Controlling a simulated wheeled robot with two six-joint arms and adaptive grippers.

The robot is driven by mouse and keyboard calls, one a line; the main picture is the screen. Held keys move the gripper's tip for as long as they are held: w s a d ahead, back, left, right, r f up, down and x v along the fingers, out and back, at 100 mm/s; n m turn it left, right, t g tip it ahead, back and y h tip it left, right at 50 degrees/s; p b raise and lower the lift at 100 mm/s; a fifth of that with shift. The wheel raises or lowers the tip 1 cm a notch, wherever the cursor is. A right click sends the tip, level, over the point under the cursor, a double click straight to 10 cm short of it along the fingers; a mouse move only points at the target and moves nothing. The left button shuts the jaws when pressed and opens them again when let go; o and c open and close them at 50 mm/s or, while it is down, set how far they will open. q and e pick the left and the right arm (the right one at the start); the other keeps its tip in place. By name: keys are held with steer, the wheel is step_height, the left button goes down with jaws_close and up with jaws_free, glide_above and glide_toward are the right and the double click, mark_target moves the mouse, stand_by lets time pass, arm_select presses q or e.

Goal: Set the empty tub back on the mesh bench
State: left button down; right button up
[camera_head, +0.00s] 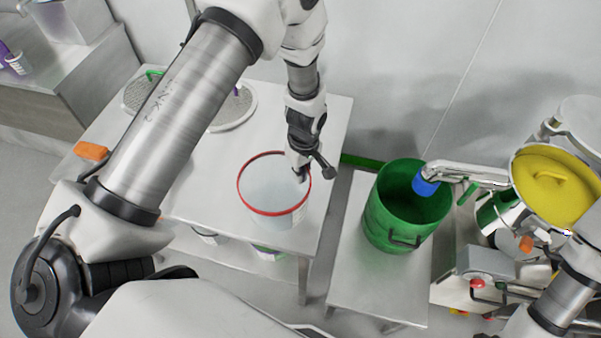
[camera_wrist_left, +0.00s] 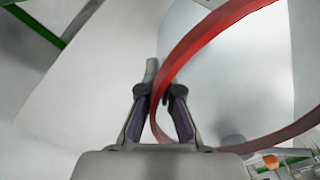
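The tub (camera_head: 265,215) is white with a red rim and a pale interior that looks empty. It is upright over the front right part of the mesh bench (camera_head: 225,160); whether its base touches the top I cannot tell. My left gripper (camera_head: 303,172) is at the tub's far right rim, pointing down. My right gripper is not clearly seen; only part of that arm shows at lower right.
Round mesh sieves (camera_head: 234,108) lie at the back of the bench, and an orange block (camera_head: 91,151) is at its left edge.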

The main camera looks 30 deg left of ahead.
arm_select(q)
steer(key=c, duration=1.5)
jaws_free()
steer(key=shift+a+f, duration=0.15)
steer(key=shift+a, duration=0.1)
steer(key=shift+o, duration=0.9)
steer(key=shift+s+d+r, duration=0.15)
steer(key=shift+d+r, duration=0.15)
steer(key=shift+d, duration=0.15)
steer(key=shift+r, duration=0.15)
step_height(320, 180, up, 12)
steer(key=b, duration=0.3)
steer(key=shift+w+f, duration=0.25)
steer(key=shift+w, duration=0.15)
steer(key=shift+s, duration=0.1)
